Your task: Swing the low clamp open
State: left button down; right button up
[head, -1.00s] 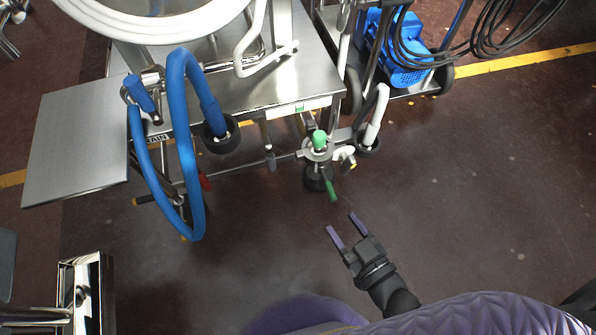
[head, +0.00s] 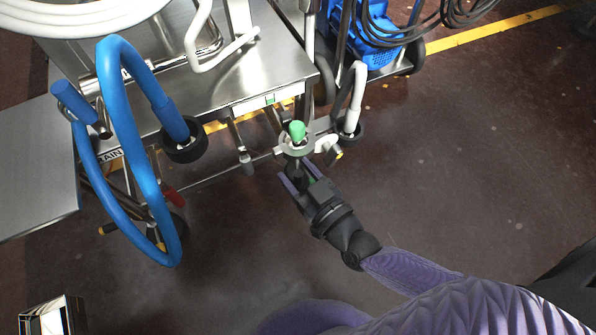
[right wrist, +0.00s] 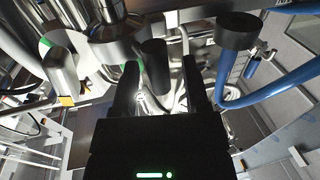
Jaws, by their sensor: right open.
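A metal fitting with a green knob (head: 297,131) on top stands at the front corner of the steel machine, low on its pipework. A pale metal collar, which looks like the clamp (head: 294,149), sits around it just below the knob. My right gripper (head: 299,174) is open just below and in front of it, fingers pointing at the fitting. The green lever that hung there is mostly hidden by the gripper. In the right wrist view a dark cylinder (right wrist: 154,58) shows between the open fingertips (right wrist: 159,80); I cannot tell whether they touch it. My left gripper is out of view.
A blue hose (head: 150,180) loops at the left beside a steel side table (head: 40,165). A white pipe (head: 355,95) stands right of the clamp. A cart with a blue crate (head: 372,40) is behind. The floor at right is clear.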

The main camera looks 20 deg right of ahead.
jog(key=shift+c, duration=0.3)
grip_shut()
dwell(1.1)
